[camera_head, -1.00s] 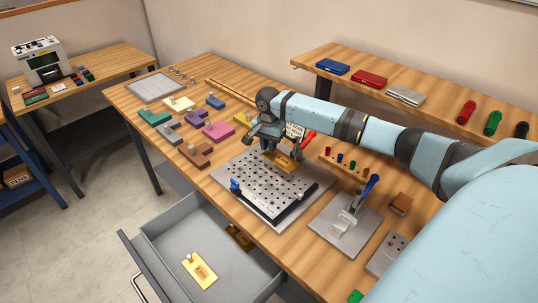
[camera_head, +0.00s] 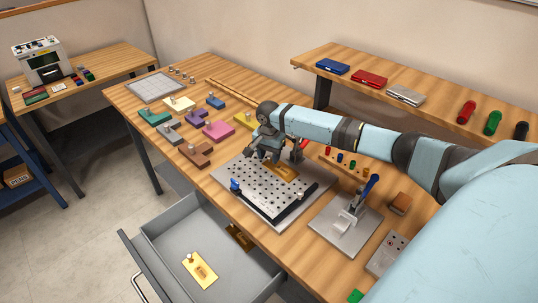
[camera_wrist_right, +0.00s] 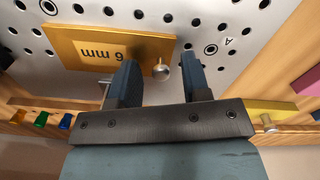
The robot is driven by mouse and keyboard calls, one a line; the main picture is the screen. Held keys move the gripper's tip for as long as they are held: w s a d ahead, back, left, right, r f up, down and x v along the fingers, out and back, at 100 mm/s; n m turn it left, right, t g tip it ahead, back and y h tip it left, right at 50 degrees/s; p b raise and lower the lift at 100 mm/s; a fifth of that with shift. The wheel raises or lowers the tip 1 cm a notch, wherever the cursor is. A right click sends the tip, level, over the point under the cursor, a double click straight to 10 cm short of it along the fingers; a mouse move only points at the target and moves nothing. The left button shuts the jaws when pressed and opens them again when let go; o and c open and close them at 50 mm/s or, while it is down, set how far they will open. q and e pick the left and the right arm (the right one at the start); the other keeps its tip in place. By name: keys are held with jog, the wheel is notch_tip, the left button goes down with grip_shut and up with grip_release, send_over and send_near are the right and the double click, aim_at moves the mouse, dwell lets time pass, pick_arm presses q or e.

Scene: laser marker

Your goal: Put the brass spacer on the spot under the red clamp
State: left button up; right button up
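The brass spacer (camera_head: 284,171), a flat gold plate, lies on the perforated metal plate, beside the red-handled clamp (camera_head: 304,143). In the wrist view the spacer (camera_wrist_right: 100,48) reads "6 mm", and its silver knob (camera_wrist_right: 161,70) appears between my fingers with gaps on both sides. My right gripper (camera_head: 264,153) is open and empty, just above and left of the spacer in the head view; it also shows open in the wrist view (camera_wrist_right: 161,62). The arm partly hides the clamp, and the spot under the spacer is hidden. My left gripper is out of view.
The perforated plate (camera_head: 243,184) carries a black bar and a blue knob. A blue-handled clamp (camera_head: 362,195) stands to its right. Coloured knobbed blocks, such as a pink one (camera_head: 218,130), lie to the left.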

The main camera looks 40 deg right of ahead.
notch_tip(320, 180, up, 12)
dwell(0.6)
jog(key=shift+a, duration=0.1)
dwell(0.4)
